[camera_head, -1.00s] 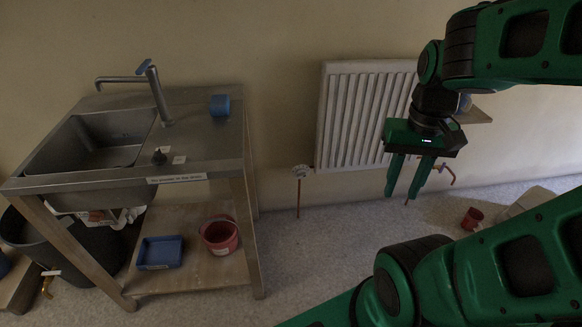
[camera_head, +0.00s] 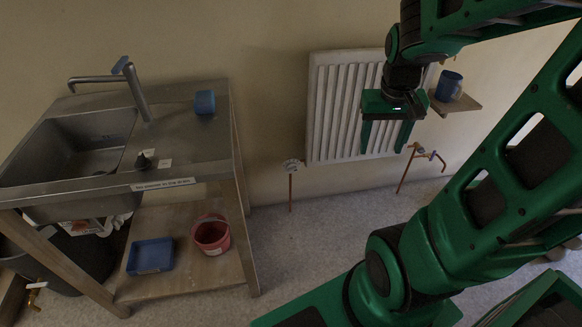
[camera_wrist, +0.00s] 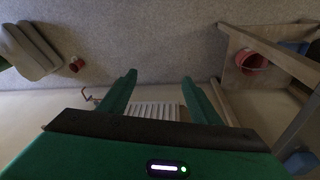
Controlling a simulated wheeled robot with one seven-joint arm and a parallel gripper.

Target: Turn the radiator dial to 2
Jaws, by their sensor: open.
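The white radiator (camera_head: 332,110) hangs on the back wall. The pale radiator dial (camera_head: 292,166) sits at its lower left corner, on top of a copper pipe; its numbers are too small to read. My gripper (camera_head: 383,151) is open and empty, fingers pointing down, in front of the radiator's right half. It is to the right of the dial and apart from it. In the wrist view, the radiator (camera_wrist: 155,110) shows between my two fingers (camera_wrist: 158,78); I cannot make out the dial there.
A steel sink bench (camera_head: 185,140) stands at left, with a red bucket (camera_head: 212,236) and blue tray (camera_head: 150,256) on its lower shelf. A wall shelf (camera_head: 462,104) with a blue mug (camera_head: 449,86) and a copper pipe with a tap (camera_head: 411,165) are right of the radiator.

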